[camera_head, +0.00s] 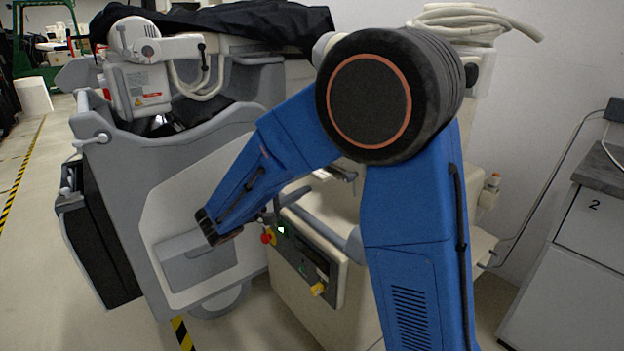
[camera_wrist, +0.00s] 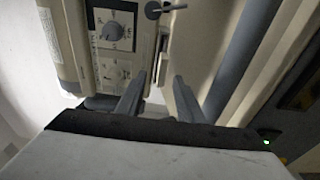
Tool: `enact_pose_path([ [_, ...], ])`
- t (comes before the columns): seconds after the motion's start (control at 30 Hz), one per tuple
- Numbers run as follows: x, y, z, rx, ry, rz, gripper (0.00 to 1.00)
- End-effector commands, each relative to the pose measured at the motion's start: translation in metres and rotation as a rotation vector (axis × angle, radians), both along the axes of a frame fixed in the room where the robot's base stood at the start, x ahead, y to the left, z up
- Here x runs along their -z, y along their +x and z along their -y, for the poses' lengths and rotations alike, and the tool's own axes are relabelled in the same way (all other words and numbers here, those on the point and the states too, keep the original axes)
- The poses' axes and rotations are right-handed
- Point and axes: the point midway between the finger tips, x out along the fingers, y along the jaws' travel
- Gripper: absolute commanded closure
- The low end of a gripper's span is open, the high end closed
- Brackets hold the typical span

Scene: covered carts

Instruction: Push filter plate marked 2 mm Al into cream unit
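My gripper (camera_wrist: 159,78) shows in the wrist view as two dark grey fingers with a gap between them; it is open, and I see nothing clasped. Beyond the left finger is a cream unit (camera_wrist: 80,55) with a panel of dials. A pale strip shows in the gap between the fingers, but I cannot tell whether it is part of the unit or a plate. I cannot make out a filter plate marked 2 mm Al in either view. In the head view my blue arm reaches down to the left, and the gripper cannot be made out there.
A cream cart (camera_head: 290,312) with a dark control panel (camera_head: 307,262) stands behind my arm. A grey cart (camera_head: 110,160) with a black cover (camera_head: 240,22) is at left. A cabinet marked 2 (camera_head: 565,290) is at right. Open floor lies at far left.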

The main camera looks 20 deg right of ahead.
Motion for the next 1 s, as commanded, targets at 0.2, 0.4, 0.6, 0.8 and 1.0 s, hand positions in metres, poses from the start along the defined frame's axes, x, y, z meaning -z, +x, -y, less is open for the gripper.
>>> enact_pose_path([
  [0.2, 0.000, -0.017, -0.038, -0.003, 0.000, 0.000, 0.66],
  [0.4, 0.000, -0.031, -0.069, -0.004, 0.000, 0.000, 0.66],
  [0.6, 0.000, -0.042, -0.091, -0.002, 0.000, 0.001, 0.66],
  [0.8, 0.000, -0.046, -0.099, 0.000, 0.000, 0.001, 0.66],
  [1.0, 0.000, -0.047, -0.099, 0.000, 0.000, 0.000, 0.66],
])
